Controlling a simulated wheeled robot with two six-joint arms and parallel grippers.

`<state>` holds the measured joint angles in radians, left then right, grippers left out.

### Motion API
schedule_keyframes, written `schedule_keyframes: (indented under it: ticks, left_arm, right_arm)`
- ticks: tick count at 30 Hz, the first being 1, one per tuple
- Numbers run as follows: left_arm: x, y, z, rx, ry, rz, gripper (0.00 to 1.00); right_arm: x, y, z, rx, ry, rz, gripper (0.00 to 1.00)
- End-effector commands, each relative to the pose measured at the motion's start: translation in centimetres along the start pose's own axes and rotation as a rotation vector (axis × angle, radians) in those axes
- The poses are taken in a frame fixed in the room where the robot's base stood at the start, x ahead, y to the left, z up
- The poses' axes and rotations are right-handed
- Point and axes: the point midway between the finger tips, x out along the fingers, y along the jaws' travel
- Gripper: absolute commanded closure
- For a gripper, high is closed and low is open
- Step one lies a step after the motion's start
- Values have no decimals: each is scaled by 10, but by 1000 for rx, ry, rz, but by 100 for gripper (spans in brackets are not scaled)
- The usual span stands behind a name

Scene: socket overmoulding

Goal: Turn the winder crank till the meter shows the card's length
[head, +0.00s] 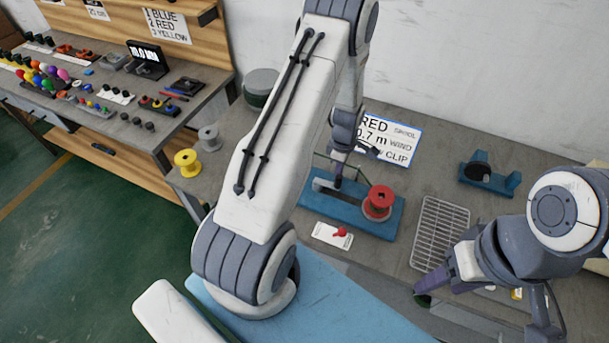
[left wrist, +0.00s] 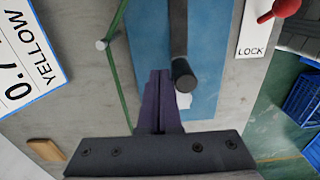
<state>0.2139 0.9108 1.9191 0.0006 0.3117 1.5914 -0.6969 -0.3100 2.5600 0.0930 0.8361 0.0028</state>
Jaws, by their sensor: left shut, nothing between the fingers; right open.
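The winder has a blue base (head: 390,219) with a red spool (head: 378,201) on it. My left gripper (left wrist: 160,103) is shut and empty, its purple fingertips beside the dark crank handle (left wrist: 184,77) and apart from it. In the head view the left gripper (head: 343,168) is over the winder, partly hidden. The card (head: 402,143) reads RED SPOOL, 0.7 m WIND and CLIP; YELLOW shows on it in the left wrist view (left wrist: 27,65). A black display (head: 148,58) on the left bench has figures too small to read surely. My right gripper (head: 428,289) is open.
A red lever (head: 341,232) sits on a white LOCK plate. A green cord (left wrist: 116,65) passes a small peg. A wire rack (head: 439,232) and a blue stand (head: 489,178) are to the right. Yellow (head: 187,162) and grey (head: 209,137) spools stand left.

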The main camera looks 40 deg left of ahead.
Motion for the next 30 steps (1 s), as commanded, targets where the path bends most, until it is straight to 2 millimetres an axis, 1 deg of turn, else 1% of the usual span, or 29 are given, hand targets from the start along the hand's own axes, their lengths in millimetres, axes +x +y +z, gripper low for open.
schedule_keyframes:
  ticks: [7,15,25,30]
  left_arm:
    - [0,-2,0,0,0,0,100]
    - [0,-17,6,-1,0,-2,100]
    - [0,-18,7,-1,0,0,100]
    - [0,-28,8,0,0,-3,100]
  right_arm:
    - [0,0,0,0,0,0,43]
    - [-2,0,0,0,0,0,43]
    - [-2,0,0,0,0,0,43]
    - [-4,0,0,0,0,0,43]
